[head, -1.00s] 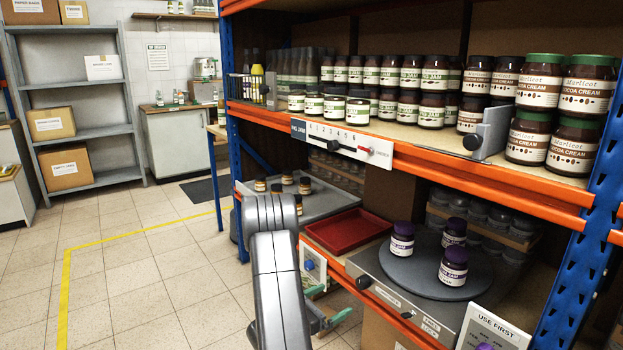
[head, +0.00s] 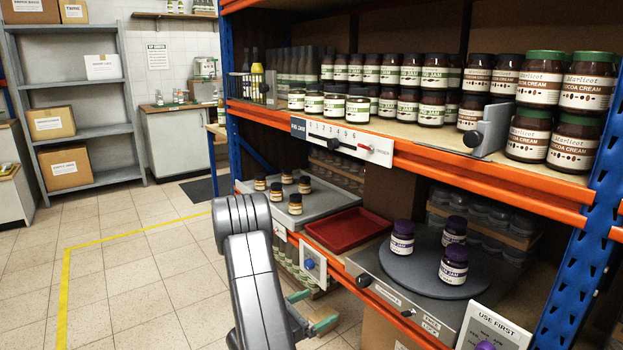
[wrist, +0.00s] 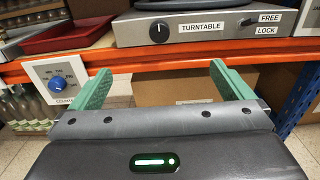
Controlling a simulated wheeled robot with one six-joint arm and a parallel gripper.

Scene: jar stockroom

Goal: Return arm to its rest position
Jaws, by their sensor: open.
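My gripper (wrist: 164,92) is open and empty in the wrist view, its two green fingers spread wide. It faces the orange shelf beam, with a cardboard box below and behind it. In the head view my gripper's green fingers (head: 312,308) show low in the middle, partly hidden behind my grey arm, in front of the shelf rack and apart from the jars. The arm is bent over the aisle floor.
A turntable (head: 472,292) with 3 purple-lidded jars stands on the lower shelf, beside an empty red tray (head: 347,231). A grey tray (head: 325,208) holds several small jars. Jam jars fill the upper shelf. The tiled floor (head: 150,290) at left is clear.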

